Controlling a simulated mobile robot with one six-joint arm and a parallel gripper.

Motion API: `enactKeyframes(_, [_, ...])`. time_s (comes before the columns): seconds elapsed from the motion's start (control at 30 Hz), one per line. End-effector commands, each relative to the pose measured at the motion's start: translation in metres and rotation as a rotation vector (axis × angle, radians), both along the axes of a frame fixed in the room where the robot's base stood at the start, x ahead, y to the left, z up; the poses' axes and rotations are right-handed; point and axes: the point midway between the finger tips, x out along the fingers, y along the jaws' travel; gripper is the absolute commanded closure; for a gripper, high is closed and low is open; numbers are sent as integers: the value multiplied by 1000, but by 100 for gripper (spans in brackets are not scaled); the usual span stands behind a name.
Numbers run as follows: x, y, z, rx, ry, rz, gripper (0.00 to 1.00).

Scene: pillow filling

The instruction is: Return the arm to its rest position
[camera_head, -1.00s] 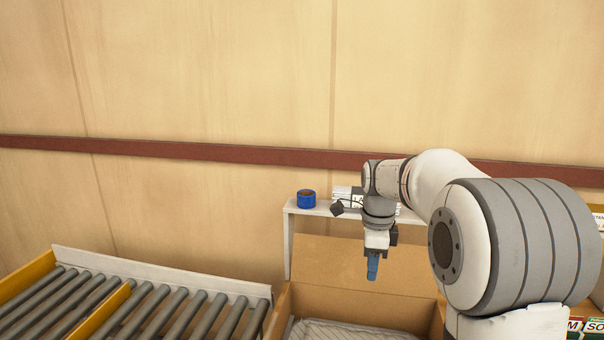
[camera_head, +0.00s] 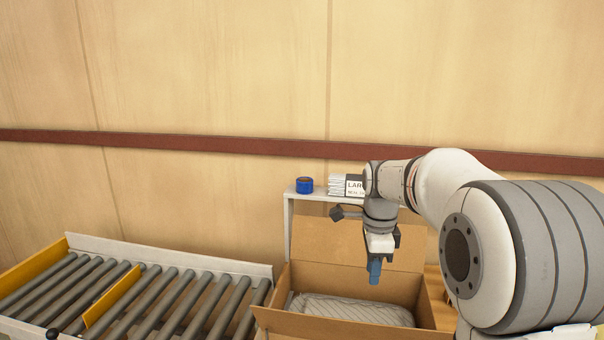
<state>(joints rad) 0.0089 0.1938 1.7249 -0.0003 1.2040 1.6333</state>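My gripper (camera_head: 374,272) hangs pointing down at the end of my arm, above the open cardboard box (camera_head: 300,322). Only its blue finger part shows, seen from the side, so I cannot tell whether it is open or shut. I see nothing held below it. My arm reaches in from the right, bent over the box. A grey-white striped pillow pack (camera_head: 345,309) lies inside the box, below the gripper and apart from it.
A roller conveyor (camera_head: 165,300) with yellow guides fills the lower left. Behind the box, a white shelf (camera_head: 289,225) holds a blue tape roll (camera_head: 305,185) and a stack of labelled packs (camera_head: 346,185). A wooden wall with a dark red rail stands behind.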

Motion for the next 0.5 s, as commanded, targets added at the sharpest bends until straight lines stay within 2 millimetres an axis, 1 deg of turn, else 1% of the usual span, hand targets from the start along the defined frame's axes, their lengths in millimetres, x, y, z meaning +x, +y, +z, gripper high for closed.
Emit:
enactKeyframes(0.03, [-7,1,-4,-1,-7,40,74])
enactKeyframes(0.27, [-40,2,-11,-11,-42,268,74])
enactKeyframes(0.37, [-60,2,-18,-20,-59,396,74])
enactKeyframes(0.47, [-85,3,-28,-36,-83,560,74])
enactKeyframes(0.5, [-98,3,-34,-46,-96,642,74])
